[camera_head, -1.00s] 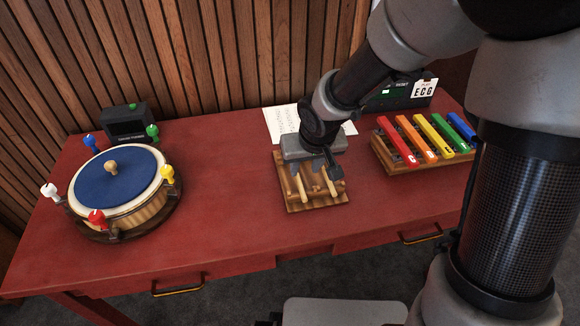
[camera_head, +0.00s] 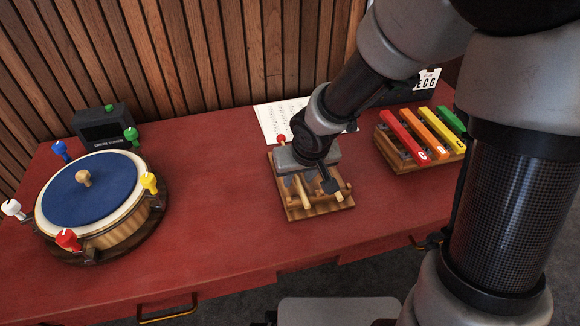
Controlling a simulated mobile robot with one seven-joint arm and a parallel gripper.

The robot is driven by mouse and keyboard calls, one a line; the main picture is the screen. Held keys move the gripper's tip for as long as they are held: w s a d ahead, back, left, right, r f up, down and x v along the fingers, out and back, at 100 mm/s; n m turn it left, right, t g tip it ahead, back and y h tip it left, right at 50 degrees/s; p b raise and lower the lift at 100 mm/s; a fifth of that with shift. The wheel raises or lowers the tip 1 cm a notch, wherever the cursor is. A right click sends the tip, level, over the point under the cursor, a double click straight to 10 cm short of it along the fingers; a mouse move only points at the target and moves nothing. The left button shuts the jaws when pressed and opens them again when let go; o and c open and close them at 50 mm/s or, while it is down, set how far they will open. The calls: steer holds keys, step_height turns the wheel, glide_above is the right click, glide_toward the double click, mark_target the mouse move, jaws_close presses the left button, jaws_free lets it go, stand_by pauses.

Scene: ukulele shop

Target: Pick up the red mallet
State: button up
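The red mallet's round red head (camera_head: 281,139) shows just behind my gripper, at the back left of a small wooden rack (camera_head: 293,214). Two pale wooden handles lie on the rack, the left one (camera_head: 302,194) seemingly the red mallet's. My gripper (camera_head: 308,184) points down over the rack. Its dark fingers look apart, one near each side of the handles. My gripper's body hides the middle of the mallets and the other mallet's head. I cannot tell whether a finger touches a handle.
The rack stands on a red table (camera_head: 215,205). A round drum (camera_head: 88,192) with coloured knobs is at left, a dark tuner box (camera_head: 102,128) behind it. A coloured xylophone (camera_head: 420,135) is at right. A music sheet (camera_head: 268,121) lies behind the rack.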

jaws_close()
steer(key=shift+r, duration=0.15)
